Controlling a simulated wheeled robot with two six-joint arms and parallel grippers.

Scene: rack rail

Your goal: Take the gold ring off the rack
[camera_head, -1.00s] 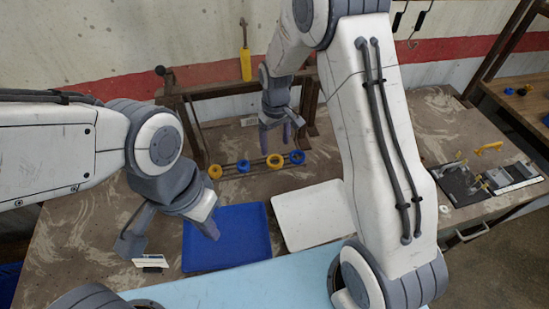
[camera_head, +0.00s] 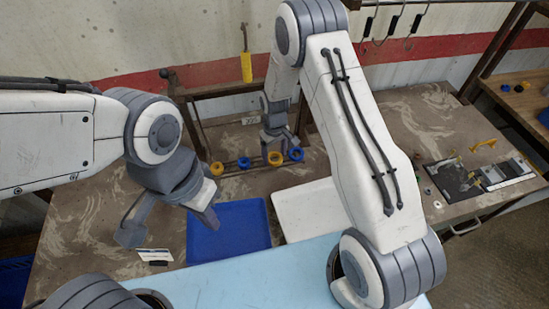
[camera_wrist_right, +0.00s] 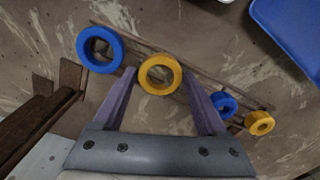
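A gold ring (camera_head: 275,158) sits on the rail rack (camera_head: 232,170) between two blue rings. A second gold ring (camera_head: 216,168) is at the rack's left end. My right gripper (camera_head: 277,146) is low over the rack at the nearer-right gold ring. In the right wrist view that gold ring (camera_wrist_right: 160,75) shows between the tips of my open right gripper (camera_wrist_right: 159,82), one finger on each side; I cannot tell whether they touch it. My left gripper (camera_head: 170,226) is open and empty, left of the blue tray.
Blue rings (camera_head: 296,154) (camera_head: 243,163) share the rack, close beside the gold one. A blue tray (camera_head: 228,232) and a white tray (camera_head: 305,212) lie in front. A dark frame (camera_head: 195,92) stands behind. Tools lie on a dark mat (camera_head: 455,186) at right.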

